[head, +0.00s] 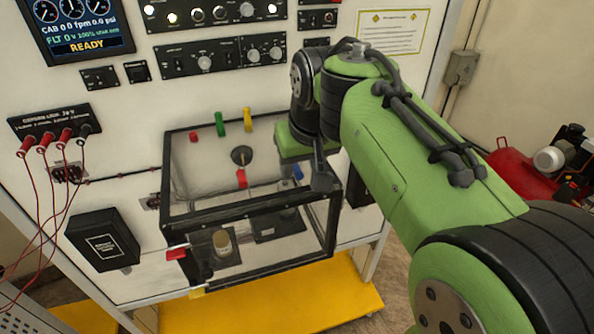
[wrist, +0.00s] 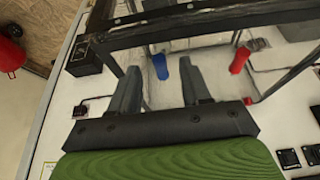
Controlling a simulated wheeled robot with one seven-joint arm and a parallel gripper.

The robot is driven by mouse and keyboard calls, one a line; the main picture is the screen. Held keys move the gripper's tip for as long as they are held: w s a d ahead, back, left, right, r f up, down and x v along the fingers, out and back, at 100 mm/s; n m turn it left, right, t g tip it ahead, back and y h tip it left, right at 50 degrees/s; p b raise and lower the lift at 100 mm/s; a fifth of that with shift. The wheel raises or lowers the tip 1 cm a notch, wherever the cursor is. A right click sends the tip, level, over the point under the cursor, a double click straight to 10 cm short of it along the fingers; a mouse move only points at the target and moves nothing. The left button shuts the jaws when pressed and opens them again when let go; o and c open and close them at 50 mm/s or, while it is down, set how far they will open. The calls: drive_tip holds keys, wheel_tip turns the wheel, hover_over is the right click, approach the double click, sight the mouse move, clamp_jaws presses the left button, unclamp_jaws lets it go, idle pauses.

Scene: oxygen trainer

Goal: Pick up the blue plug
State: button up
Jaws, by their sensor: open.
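The blue plug (head: 297,172) shows at the right part of the clear, black-framed case, just left of my gripper (head: 320,178). In the wrist view a blue plug shape (wrist: 160,66) appears in the gap between my two open fingers, beyond their tips in the picture. The head view hides part of the fingers behind my arm.
The case (head: 190,215) has a black frame bar close by my fingers. A red plug (head: 241,178), a green plug (head: 219,124) and a yellow plug (head: 247,119) are around it. A control panel stands behind; a yellow step (head: 270,300) is below.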

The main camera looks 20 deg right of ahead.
drive_tip(key=shift+x, duration=0.75)
drive_tip(key=shift+r, duration=0.1)
drive_tip(key=shift+c, duration=0.4)
clamp_jaws()
